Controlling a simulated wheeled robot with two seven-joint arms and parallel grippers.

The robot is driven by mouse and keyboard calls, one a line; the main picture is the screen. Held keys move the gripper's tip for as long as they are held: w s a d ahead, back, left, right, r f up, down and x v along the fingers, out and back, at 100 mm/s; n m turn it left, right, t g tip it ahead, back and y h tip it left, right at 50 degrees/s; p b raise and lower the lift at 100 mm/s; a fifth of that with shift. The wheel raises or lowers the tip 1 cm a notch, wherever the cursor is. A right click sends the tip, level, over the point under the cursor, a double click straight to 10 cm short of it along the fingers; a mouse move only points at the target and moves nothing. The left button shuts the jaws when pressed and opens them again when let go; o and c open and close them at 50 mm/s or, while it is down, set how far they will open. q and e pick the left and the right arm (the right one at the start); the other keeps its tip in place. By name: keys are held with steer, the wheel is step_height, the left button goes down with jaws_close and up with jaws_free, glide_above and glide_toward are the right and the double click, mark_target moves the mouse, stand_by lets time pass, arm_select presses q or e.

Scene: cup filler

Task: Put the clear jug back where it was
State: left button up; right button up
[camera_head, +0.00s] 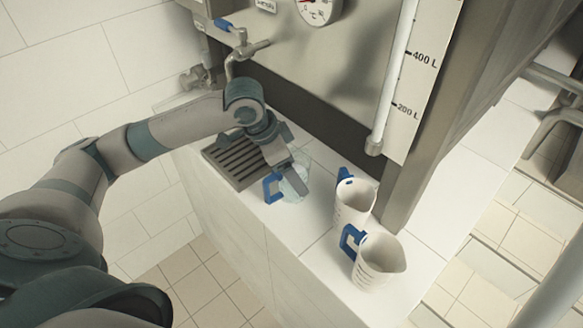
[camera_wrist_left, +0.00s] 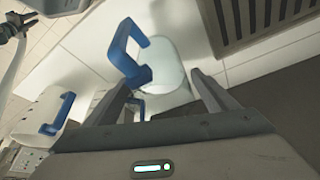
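The clear jug (camera_head: 301,189) stands on the white counter just right of the drip tray, partly hidden by my left gripper (camera_head: 291,178). Its blue handle (camera_head: 271,188) points to the left. In the left wrist view the clear jug (camera_wrist_left: 165,62) is just beyond the fingertips, and its blue handle (camera_wrist_left: 124,52) is beyond the left finger. My left gripper (camera_wrist_left: 160,84) is open there, its two fingers wide apart with nothing clamped between them. Whether a finger touches the jug I cannot tell.
Two white jugs with blue handles, one (camera_head: 352,206) farther and one (camera_head: 379,262) nearer, stand on the counter (camera_head: 312,222) to the right. The grated drip tray (camera_head: 236,163) is at the left, below a tap (camera_head: 236,58). The steel tank (camera_head: 300,50) rises behind.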

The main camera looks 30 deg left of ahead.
arm_select(q)
steer(key=shift+r, duration=0.15)
steer(key=b+v, duration=0.1)
steer(key=v, duration=1.1)
stand_by(0.9)
